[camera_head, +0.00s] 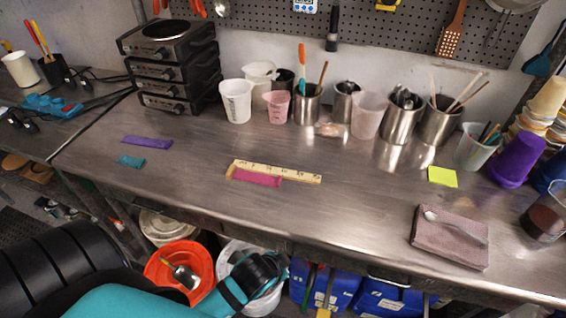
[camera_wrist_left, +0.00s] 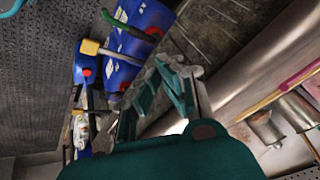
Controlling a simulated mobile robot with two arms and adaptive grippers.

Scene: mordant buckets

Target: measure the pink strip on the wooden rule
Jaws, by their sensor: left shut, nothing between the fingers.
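The pink strip (camera_head: 257,179) lies on the steel table along the near edge of the wooden rule (camera_head: 300,176), roughly parallel to it. Its left end is close to the rule's left end; I cannot tell whether the ends line up exactly. The strip (camera_wrist_left: 300,77) and part of the rule (camera_wrist_left: 258,107) also show at the right of the left wrist view. My left gripper (camera_head: 284,264) is shut and empty, in front of the table's near edge and apart from both. Its fingers (camera_wrist_left: 178,70) show in the left wrist view. My right gripper is out of view.
A purple strip (camera_head: 147,142) and a teal strip (camera_head: 131,161) lie at left. Cups and steel pots, including a white cup (camera_head: 236,102), line the back. An orange bucket (camera_head: 168,258) stands below the table.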

